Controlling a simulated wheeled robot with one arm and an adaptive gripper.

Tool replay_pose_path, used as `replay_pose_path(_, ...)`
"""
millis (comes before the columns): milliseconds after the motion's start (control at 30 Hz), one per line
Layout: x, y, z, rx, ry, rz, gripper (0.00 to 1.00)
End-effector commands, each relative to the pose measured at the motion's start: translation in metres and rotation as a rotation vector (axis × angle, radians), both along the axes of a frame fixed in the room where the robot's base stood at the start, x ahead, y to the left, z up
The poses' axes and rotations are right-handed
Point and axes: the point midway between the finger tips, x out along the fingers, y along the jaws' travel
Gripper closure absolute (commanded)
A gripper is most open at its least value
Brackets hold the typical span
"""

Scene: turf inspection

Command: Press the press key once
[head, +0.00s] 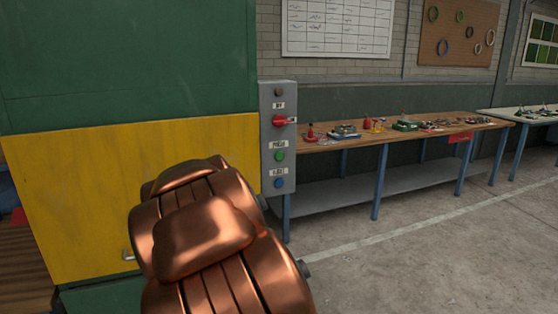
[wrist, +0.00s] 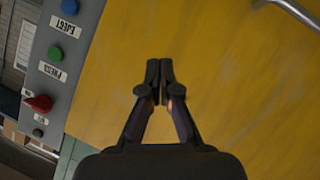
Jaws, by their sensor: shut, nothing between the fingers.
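The press key is a round green button on a grey control panel (head: 268,180). It shows in the head view (head: 280,155) under a PRESS label, and in the wrist view (wrist: 55,53) at the left, with the panel upside down. My gripper (wrist: 160,70) is shut and empty in the wrist view, in front of the yellow machine face. It is to the right of the green button in that view and apart from it. In the head view my arm hides the gripper.
A blue EJECT button (head: 279,183) sits below the green one. A red knob (head: 279,121) and a small dark button (head: 279,92) sit above it. The yellow panel (head: 80,190) has a metal handle (wrist: 292,12). A workbench (head: 350,140) stands to the right; the floor there is clear.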

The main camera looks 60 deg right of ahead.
Motion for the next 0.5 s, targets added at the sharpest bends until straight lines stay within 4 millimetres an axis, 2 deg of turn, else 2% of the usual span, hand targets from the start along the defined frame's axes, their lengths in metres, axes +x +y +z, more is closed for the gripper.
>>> replay_pose_path(33,-0.007,-0.029,0.005,-0.068,-0.008,-0.053,1.00)
replay_pose_path(200,-0.041,-0.108,0.033,-0.304,-0.008,-0.227,1.00)
replay_pose_path(300,-0.064,-0.141,0.047,-0.420,0.010,-0.318,1.00)
replay_pose_path(400,-0.084,-0.162,0.058,-0.508,0.033,-0.389,1.00)
replay_pose_path(500,-0.098,-0.174,0.065,-0.561,0.049,-0.437,1.00)
